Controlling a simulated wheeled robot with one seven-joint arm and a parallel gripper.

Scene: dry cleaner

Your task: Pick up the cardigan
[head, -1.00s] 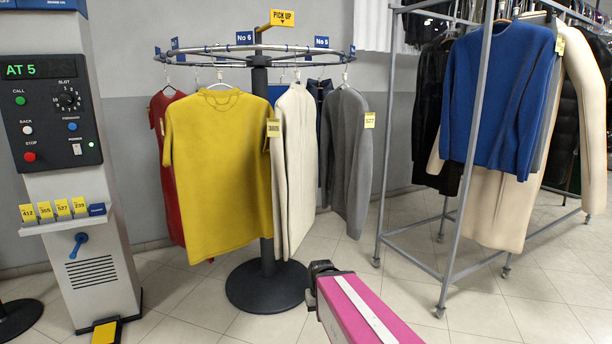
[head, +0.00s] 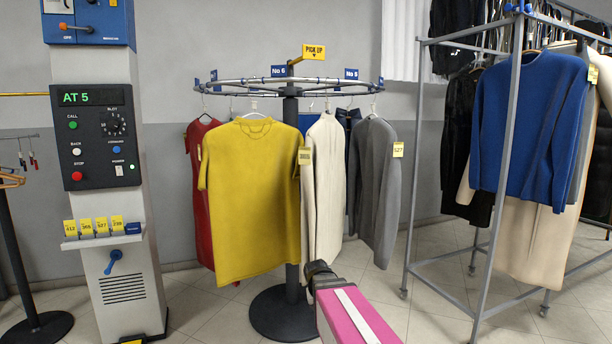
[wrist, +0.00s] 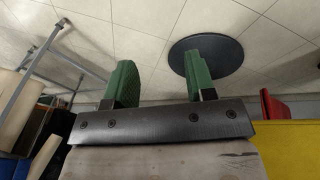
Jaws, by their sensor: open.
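Several garments hang on a round rack (head: 290,82). A grey long-sleeved garment (head: 371,180) with a yellow tag, near the No 5 sign, hangs at its right. A cream long-sleeved garment (head: 325,175) hangs beside it, partly behind a yellow short-sleeved top (head: 250,190). I cannot tell for sure which one is the cardigan. My gripper (head: 320,272) is low in front of the rack, below the garments; its fingers are hard to see there. In the wrist view, my gripper (wrist: 163,82) has two green fingers spread apart with nothing between them.
A control post (head: 100,150) reading AT 5 stands at left, with a ticket shelf (head: 102,240). A grey rail frame (head: 500,170) with a blue sweater (head: 530,125) stands at right. The rack's round black base (head: 283,316) is on the floor; it also shows in the wrist view (wrist: 215,60).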

